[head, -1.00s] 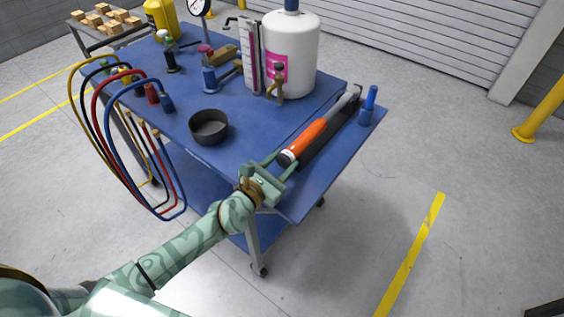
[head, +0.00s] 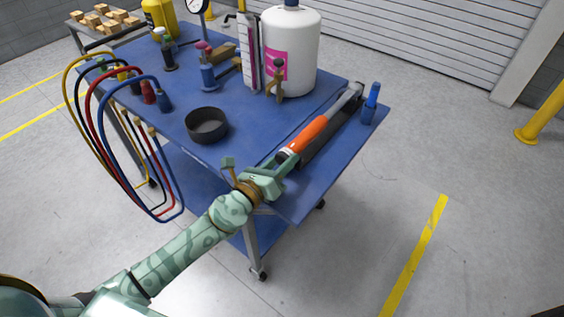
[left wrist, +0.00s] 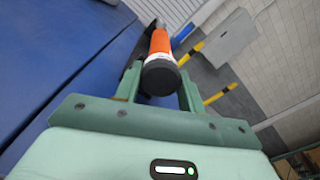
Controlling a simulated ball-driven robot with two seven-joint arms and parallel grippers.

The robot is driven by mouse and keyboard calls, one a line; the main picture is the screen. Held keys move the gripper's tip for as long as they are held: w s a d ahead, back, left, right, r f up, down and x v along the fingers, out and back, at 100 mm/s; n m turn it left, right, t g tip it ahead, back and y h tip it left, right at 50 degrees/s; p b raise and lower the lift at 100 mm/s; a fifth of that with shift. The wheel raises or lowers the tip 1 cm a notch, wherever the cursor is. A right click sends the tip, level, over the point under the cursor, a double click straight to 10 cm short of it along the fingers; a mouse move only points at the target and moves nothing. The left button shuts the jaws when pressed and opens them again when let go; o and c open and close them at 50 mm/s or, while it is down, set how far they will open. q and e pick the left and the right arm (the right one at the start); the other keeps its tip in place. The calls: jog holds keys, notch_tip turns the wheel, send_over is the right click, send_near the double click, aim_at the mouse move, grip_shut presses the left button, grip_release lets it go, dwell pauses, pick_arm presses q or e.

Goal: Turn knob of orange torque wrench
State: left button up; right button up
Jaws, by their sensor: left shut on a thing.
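The torque wrench (head: 309,134) has an orange grip and a grey shaft. It lies at the right end of the blue cart, its head toward the back right. In the left wrist view its dark end knob (left wrist: 160,78) faces the camera, with the orange grip (left wrist: 159,42) behind it. My left gripper (head: 286,163) is at the near end of the wrench. In the left wrist view the fingers of my left gripper (left wrist: 160,85) stand on both sides of the knob, shut on it. My right gripper is not in view.
The blue cart top (head: 240,160) has bare room around a dark round bowl (head: 207,125). A dark holder (head: 325,140) lies beside the wrench. A blue bottle-shaped piece (head: 371,103) stands at the right edge. A white tank (head: 292,50) and hoses (head: 95,120) are farther off.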

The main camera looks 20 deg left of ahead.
pick_arm(q)
jog(key=shift+n, duration=0.8)
jog(key=o, duration=1)
jog(key=shift+c, duration=0.2)
